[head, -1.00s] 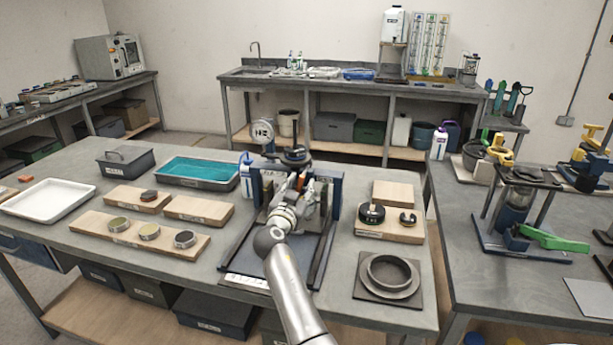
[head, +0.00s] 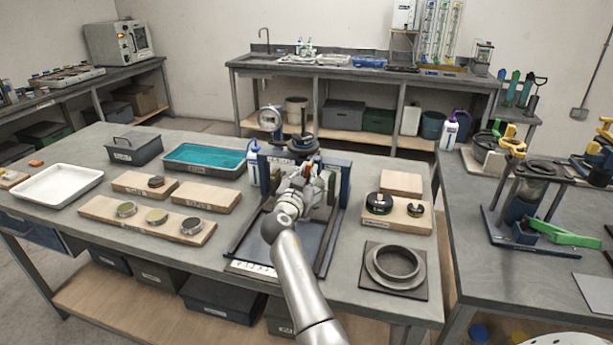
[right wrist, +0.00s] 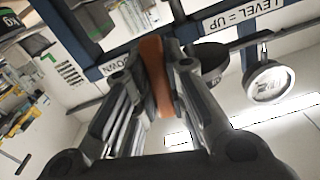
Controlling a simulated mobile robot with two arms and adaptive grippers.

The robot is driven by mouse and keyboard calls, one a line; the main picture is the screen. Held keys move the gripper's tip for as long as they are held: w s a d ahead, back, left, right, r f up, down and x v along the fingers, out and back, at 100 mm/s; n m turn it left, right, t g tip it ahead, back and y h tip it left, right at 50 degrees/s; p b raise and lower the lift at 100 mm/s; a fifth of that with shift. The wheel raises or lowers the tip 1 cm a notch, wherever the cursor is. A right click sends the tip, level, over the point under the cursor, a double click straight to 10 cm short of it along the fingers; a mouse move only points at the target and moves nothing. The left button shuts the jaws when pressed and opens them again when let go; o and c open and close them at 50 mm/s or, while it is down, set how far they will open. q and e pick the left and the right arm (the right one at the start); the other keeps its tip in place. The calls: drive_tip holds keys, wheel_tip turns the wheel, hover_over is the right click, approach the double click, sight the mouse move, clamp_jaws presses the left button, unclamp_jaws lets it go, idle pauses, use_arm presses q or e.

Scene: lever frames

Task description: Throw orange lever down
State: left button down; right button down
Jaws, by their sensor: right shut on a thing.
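The orange lever (right wrist: 156,75) shows in the right wrist view, between the two fingers of my right gripper (right wrist: 152,62). The gripper is shut on it. The right wrist view shows a label reading "LEVEL = UP" (right wrist: 245,17) on the frame and a partly covered "DOWN" label (right wrist: 122,64). My left gripper is not in view.
Wooden boards with discs (head: 150,221) lie to the left. A board with black parts (head: 397,213) and a ring on a plate (head: 393,268) lie to the right.

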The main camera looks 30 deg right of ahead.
drive_tip(key=shift+s+d+n+b, duration=0.15)
drive_tip(key=shift+n+b, duration=0.25)
drive_tip(key=shift+n, duration=0.8)
drive_tip(key=c, duration=1.4)
unclamp_jaws()
drive_tip(key=shift+c, duration=0.2)
drive_tip(key=shift+s, duration=0.1)
drive_tip(key=v, duration=0.7)
